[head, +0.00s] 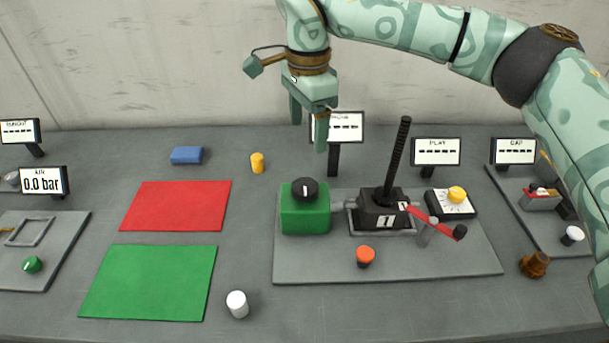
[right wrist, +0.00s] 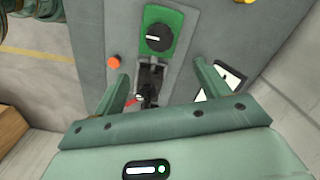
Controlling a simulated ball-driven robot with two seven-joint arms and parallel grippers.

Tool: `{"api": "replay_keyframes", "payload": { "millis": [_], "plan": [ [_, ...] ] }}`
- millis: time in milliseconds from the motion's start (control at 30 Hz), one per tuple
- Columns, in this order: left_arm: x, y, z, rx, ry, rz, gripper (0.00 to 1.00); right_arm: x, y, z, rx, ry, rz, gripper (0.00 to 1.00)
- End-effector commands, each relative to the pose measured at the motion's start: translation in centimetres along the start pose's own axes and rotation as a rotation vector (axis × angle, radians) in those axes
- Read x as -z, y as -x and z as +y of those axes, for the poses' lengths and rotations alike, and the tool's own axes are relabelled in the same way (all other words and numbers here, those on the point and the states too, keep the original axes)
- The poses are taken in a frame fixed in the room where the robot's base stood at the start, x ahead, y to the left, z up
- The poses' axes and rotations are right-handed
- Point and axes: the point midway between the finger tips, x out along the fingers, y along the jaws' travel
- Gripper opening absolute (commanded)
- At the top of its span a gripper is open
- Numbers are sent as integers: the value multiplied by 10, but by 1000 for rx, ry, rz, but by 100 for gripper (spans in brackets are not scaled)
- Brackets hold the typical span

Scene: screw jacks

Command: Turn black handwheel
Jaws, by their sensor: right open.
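The black handwheel (head: 305,189) is a round black knob with a white mark, on top of a green box (head: 306,218) on the grey plate of the screw jack. In the right wrist view the handwheel (right wrist: 159,37) shows beyond the fingertips, upper middle, on its green box (right wrist: 163,15). My right gripper (head: 308,122) is open and empty, fingers pointing down, above and behind the green box, apart from the handwheel. In the right wrist view its two fingers (right wrist: 162,82) frame the dark jack body. My left gripper is not in view.
A tall black threaded spindle (head: 398,150) rises from the jack body right of the green box. A red lever (head: 430,216), an orange button (head: 365,256) and a yellow button (head: 457,194) stand nearby. A small screen (head: 345,127) stands behind. Red (head: 175,205) and green (head: 148,283) mats lie left.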

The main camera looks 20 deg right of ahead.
Motion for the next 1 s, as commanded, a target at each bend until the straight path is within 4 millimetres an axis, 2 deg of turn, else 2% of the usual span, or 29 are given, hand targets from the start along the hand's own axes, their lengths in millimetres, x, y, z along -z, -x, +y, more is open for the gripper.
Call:
{"api": "replay_keyframes", "payload": {
  "millis": [33, 200, 400, 500, 700, 1000],
  "plan": [
    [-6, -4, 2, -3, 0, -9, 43, 0, -14, 0, -4, 1, -1, 75],
    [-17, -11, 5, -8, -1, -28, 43, 0, -59, 0, -6, 2, -2, 75],
    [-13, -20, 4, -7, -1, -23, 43, 0, -106, 0, -4, 1, -1, 75],
    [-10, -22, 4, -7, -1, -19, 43, 0, -124, 0, -3, 1, -1, 75],
    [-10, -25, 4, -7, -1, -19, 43, 0, -142, 0, -1, 1, 0, 75],
    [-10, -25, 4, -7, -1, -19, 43, 0, -144, 0, 1, 1, 0, 75]
  ]
}}
